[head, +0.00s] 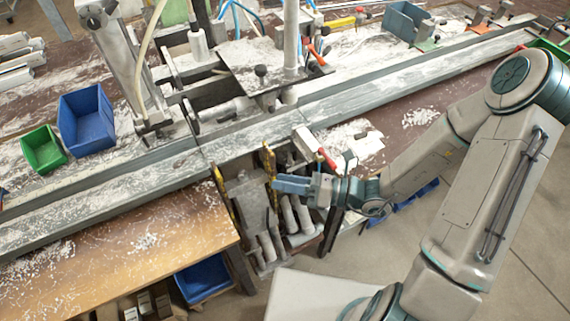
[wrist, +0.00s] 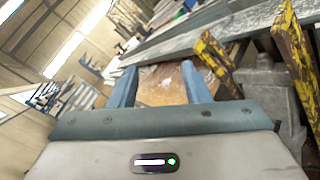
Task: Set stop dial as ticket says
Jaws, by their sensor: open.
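My gripper (head: 282,184) is in front of the bench's long metal rail, by the yellow-and-black striped posts (head: 268,172). In the wrist view my gripper (wrist: 158,84) shows two blue fingers spread apart, with nothing between them but a brown surface further off. I cannot make out a stop dial in either view. I cannot make out a ticket with readable writing either. A white flat piece (head: 369,144) lies on the bench right of the gripper, too small to identify. A small red-ended part (head: 327,158) sits at the bench's front edge, just above my gripper.
The long metal rail (head: 340,106) crosses the bench. A clamp machine with a metal plate (head: 262,72) stands behind it. Blue (head: 86,122) and green (head: 43,149) bins sit at left. Striped posts (wrist: 292,62) stand close on the right in the wrist view. Floor at lower right is clear.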

